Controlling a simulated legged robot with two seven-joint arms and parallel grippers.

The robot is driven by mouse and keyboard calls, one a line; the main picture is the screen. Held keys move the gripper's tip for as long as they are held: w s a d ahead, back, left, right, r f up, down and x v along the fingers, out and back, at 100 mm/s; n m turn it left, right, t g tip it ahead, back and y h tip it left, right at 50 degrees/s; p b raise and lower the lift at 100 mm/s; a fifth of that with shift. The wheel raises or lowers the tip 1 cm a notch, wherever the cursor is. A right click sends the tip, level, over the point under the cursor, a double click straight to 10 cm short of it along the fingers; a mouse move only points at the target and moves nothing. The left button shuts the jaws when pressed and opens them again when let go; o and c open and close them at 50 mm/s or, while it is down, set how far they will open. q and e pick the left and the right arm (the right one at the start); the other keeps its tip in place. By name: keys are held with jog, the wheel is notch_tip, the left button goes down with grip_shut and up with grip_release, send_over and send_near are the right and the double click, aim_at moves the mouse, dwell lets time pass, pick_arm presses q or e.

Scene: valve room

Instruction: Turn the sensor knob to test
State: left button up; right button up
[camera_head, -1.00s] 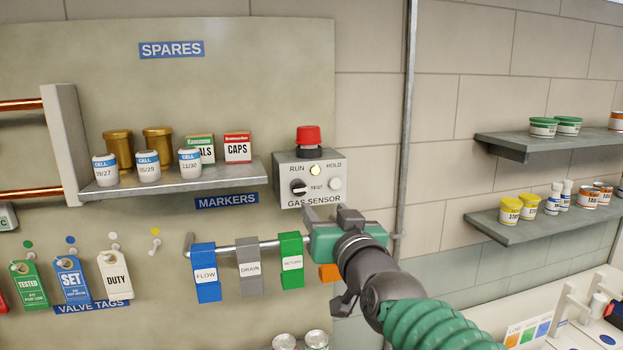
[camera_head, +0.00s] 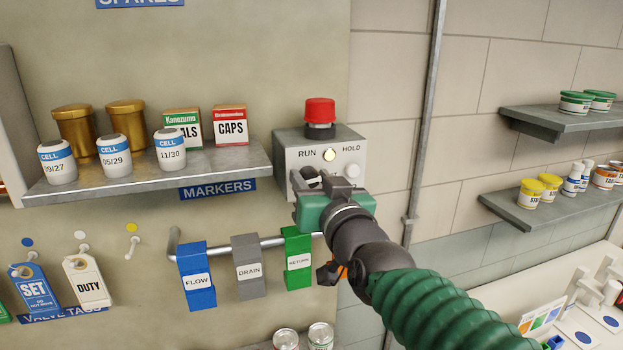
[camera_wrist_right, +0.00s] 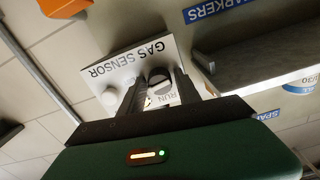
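The gas sensor box (camera_head: 289,158) is a grey box on the wall panel, with a red button (camera_head: 320,112) on top and a lit lamp (camera_head: 330,155) by RUN. Its dark round knob (camera_wrist_right: 159,82) shows in the right wrist view between the fingers of my right gripper (camera_wrist_right: 160,82). The fingers are apart, one on each side of the knob; I cannot tell whether they touch it. In the head view my right gripper (camera_head: 322,181) covers most of the knob and the TEST label. My left gripper is not in view.
A shelf (camera_head: 150,174) with white cell jars and boxes is left of the sensor. Blue, grey and green markers hang on a rail (camera_head: 215,247) just below. A vertical pipe (camera_head: 424,120) runs at the right. The wall between pipe and sensor is clear.

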jog(key=shift+s+a, duration=0.15)
jog(key=shift+a, duration=0.1)
jog(key=shift+c, duration=2.4)
jog(key=shift+d, duration=0.4)
grip_shut()
jog(key=shift+a+f+m+b, duration=0.1)
jog(key=shift+a+m+b, duration=0.05)
jog(key=shift+m+b, duration=0.35)
jog(key=o, duration=0.8)
grip_release()
